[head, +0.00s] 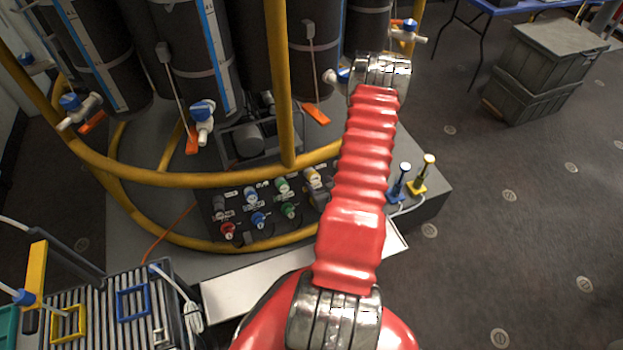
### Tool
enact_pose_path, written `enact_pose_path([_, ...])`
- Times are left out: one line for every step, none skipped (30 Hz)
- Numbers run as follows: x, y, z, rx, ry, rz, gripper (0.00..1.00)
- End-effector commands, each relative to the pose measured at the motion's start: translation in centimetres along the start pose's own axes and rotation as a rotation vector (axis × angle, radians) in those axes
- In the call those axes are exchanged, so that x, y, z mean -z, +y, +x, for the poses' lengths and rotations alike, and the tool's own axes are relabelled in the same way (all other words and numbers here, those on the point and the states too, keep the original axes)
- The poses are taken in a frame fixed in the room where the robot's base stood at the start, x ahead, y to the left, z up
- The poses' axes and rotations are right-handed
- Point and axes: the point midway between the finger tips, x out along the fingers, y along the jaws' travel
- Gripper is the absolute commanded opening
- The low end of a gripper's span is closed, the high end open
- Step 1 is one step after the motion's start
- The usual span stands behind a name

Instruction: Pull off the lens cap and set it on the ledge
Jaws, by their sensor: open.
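I cannot make out a lens cap in the head view. A pale flat ledge (262,284) runs along the front of the grey base, partly covered by my red arm. A black panel (228,243) with several coloured connectors stands behind it. A small grey and tan part (316,188) sits at the panel's right edge, beside my arm; what it is cannot be told. My arm rises across the middle of the view to a metal joint at the top. My gripper does not show.
A yellow rail (190,179) curves around dark cylinders with blue-handled valves (202,112). A blue plug and a yellow plug (422,173) stand on the base at right. A slatted rack (100,300) is at lower left.

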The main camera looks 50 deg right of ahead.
Motion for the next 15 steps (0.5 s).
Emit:
enact_pose_path([0.0,0.0,0.6,0.001,0.000,-0.001,0.55])
enact_pose_path([0.0,0.0,0.9,0.001,0.000,-0.001,0.55])
enact_pose_path([0.0,0.0,1.3,0.001,0.000,-0.001,0.55])
enact_pose_path([0.0,-0.1,1.6,0.001,0.001,-0.002,0.55])
enact_pose_path([0.0,-0.1,2.0,0.002,0.000,-0.002,0.55])
enact_pose_path([0.0,-0.1,2.4,0.002,0.000,-0.002,0.55])
enact_pose_path([0.0,-0.1,2.7,0.002,0.000,-0.002,0.55])
enact_pose_path([0.0,-0.1,3.0,0.001,0.000,-0.001,0.55])
enact_pose_path([-0.1,-0.1,3.4,0.001,0.000,0.000,0.55])
enact_pose_path([0.0,-0.1,3.7,0.001,0.000,0.000,0.55])
enact_pose_path([0.0,-0.1,4.0,0.001,0.001,-0.001,0.55])
enact_pose_path([0.0,-0.1,4.4,0.001,0.001,-0.001,0.55])
enact_pose_path([0.0,-0.1,4.6,0.001,0.000,-0.001,0.55])
enact_pose_path([0.0,-0.1,4.8,0.001,0.000,-0.002,0.55])
enact_pose_path([0.0,-0.1,5.1,0.001,0.000,-0.002,0.55])
